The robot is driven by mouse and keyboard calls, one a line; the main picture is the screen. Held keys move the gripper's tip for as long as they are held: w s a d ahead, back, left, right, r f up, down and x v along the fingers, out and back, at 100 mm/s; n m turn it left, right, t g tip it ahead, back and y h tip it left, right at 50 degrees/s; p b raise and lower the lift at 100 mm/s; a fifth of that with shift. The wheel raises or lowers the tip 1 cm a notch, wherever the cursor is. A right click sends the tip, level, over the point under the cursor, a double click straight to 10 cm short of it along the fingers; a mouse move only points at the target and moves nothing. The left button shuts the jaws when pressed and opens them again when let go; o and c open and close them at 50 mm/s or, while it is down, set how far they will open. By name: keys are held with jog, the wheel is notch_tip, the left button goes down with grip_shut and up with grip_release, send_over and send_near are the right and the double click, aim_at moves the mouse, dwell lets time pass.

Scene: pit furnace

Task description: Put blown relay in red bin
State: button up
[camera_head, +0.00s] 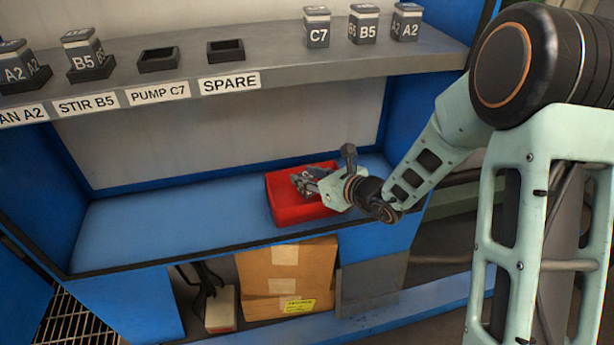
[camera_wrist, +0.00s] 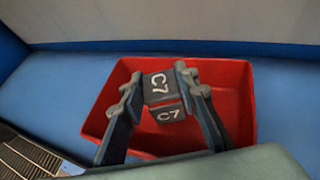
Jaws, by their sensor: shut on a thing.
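A dark grey relay marked C7 (camera_wrist: 163,98) is between the two fingers of my gripper (camera_wrist: 158,82) in the wrist view. My gripper is shut on it. The red bin (camera_wrist: 237,105) surrounds the relay in that view. In the head view the red bin (camera_head: 285,213) stands on the blue bench, and my gripper (camera_head: 303,182) is over or inside its opening. The fingers largely hide the relay there. I cannot tell whether the relay touches the bin floor. The socket labelled PUMP C7 (camera_head: 158,60) on the shelf is empty.
The shelf's A2 (camera_head: 14,62) and B5 (camera_head: 82,48) sockets hold relays; the SPARE socket (camera_head: 226,50) is empty. C7 (camera_head: 316,27), B5 (camera_head: 363,24) and A2 (camera_head: 406,22) relays stand at right. The blue bench (camera_head: 165,220) is clear left of the bin. A cardboard box (camera_head: 320,265) sits below.

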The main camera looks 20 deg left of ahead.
jog(key=shift+f, duration=0.3)
jog(key=o, duration=1.2)
jog(key=shift+r, duration=0.1)
jog(key=shift+r+p, duration=0.45)
jog(key=shift+r, duration=0.1)
jog(key=shift+p+v, duration=1.7)
jog(key=shift+v, duration=4.35)
